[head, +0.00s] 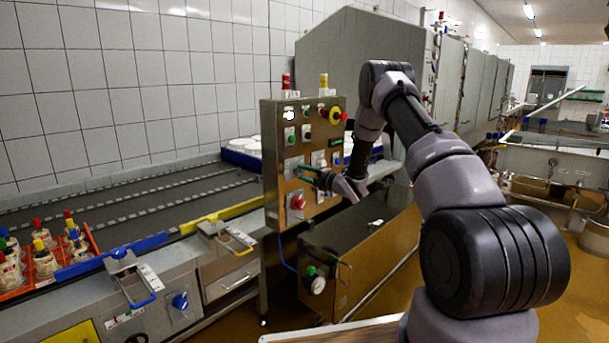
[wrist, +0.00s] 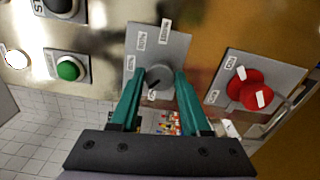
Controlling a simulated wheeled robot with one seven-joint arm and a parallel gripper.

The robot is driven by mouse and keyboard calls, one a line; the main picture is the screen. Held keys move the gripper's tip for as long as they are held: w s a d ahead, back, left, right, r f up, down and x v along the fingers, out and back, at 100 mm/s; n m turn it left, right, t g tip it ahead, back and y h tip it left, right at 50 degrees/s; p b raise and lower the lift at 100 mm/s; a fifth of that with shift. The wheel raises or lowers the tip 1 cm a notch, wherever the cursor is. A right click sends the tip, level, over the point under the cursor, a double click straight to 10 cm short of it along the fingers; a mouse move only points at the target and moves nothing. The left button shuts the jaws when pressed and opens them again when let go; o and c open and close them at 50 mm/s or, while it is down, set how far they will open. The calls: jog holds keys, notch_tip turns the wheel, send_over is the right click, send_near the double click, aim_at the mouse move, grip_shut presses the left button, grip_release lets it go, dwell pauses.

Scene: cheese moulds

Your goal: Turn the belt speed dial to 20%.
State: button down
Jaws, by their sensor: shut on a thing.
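The belt speed dial (wrist: 160,75) is a round grey knob on a grey plate (wrist: 177,45) with small white labels around it, too blurred to read surely. A dark pointer mark on the knob points to the lower left in the wrist view. My gripper (wrist: 160,84) has its teal fingers on either side of the dial, shut on it. In the head view my gripper (head: 307,176) is at the front of the steel control panel (head: 270,130), and its fingers hide most of the dial.
A red knob (wrist: 255,90) on its own plate is right beside the dial in the wrist view. A green button (wrist: 68,70) is at the left. A conveyor (head: 140,208) and an orange crate (head: 90,240) with bottles stand left of the panel.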

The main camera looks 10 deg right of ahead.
jog(key=n, duration=0.3)
jog(key=shift+n, duration=2.3)
jog(key=shift+c, duration=1.9)
grip_release()
jog(key=v, duration=1.1)
